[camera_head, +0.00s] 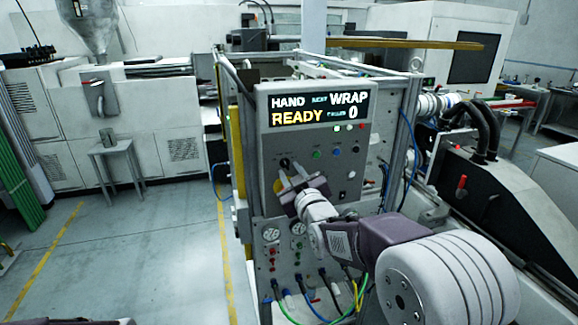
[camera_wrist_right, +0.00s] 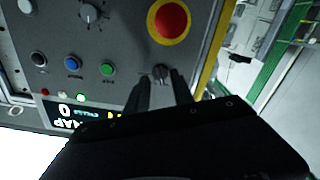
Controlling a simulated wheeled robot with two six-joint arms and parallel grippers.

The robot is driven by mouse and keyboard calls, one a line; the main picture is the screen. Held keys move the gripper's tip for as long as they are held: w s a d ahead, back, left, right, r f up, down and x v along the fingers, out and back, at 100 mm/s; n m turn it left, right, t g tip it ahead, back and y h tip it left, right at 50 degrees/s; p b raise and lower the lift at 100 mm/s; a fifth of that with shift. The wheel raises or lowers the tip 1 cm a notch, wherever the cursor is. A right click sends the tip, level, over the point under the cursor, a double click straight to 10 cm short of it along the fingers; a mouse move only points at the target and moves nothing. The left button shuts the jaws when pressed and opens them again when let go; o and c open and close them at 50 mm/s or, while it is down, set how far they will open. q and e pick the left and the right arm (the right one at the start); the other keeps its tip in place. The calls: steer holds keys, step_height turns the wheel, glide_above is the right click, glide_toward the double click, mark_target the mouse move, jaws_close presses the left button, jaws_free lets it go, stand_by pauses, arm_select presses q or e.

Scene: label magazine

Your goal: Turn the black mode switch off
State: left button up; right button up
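The black mode switch (camera_wrist_right: 160,73) is a small dark rotary knob on the grey control panel (camera_head: 330,150). In the head view the switch (camera_head: 285,162) shows at the panel's left side, below the display. My right gripper (camera_head: 289,178) is in front of the panel, just below the switch in that view. In the right wrist view its two dark fingers (camera_wrist_right: 160,80) are apart, with the switch between their tips. I cannot tell whether they touch it. My left gripper is not in view.
A red emergency button on a yellow ring (camera_wrist_right: 171,19) is close beside the fingers. Green (camera_wrist_right: 107,69), blue (camera_wrist_right: 72,63) and white buttons and a grey knob (camera_wrist_right: 90,14) share the panel. The display (camera_head: 319,108) reads HAND, READY. Cables (camera_head: 335,295) hang below.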

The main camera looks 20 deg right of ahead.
steer(key=shift+w, duration=0.95)
jaws_close()
